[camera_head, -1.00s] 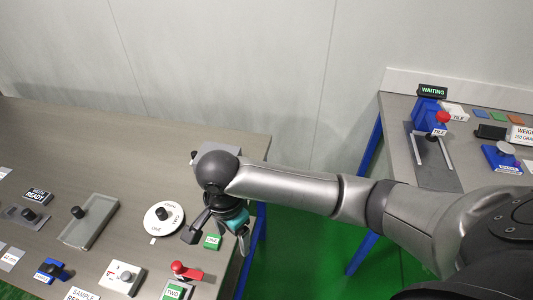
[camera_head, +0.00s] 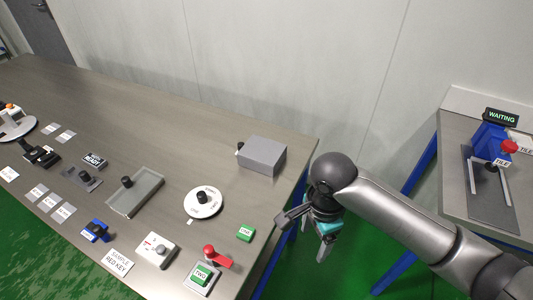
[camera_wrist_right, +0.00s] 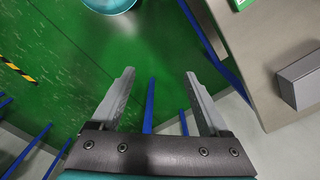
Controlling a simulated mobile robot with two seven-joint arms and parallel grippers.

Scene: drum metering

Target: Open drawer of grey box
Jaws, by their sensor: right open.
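The grey box (camera_head: 263,156) sits near the far right corner of the left table. A small black knob (camera_head: 240,147) shows at its left side. The box also shows at the right edge of the right wrist view (camera_wrist_right: 302,82). I cannot see any gap of an open drawer. My right gripper (camera_head: 310,238) is open and empty, just off the table's right edge, to the right of and nearer than the box. In the right wrist view its fingers (camera_wrist_right: 158,85) are spread over the green floor. My left gripper is not in view.
On the left table (camera_head: 120,100) stand a white dial (camera_head: 203,203), a green block (camera_head: 245,233), a red lever (camera_head: 216,256) and a grey tray (camera_head: 134,193). A second table (camera_head: 450,170) is at the right. The table behind the dial is clear.

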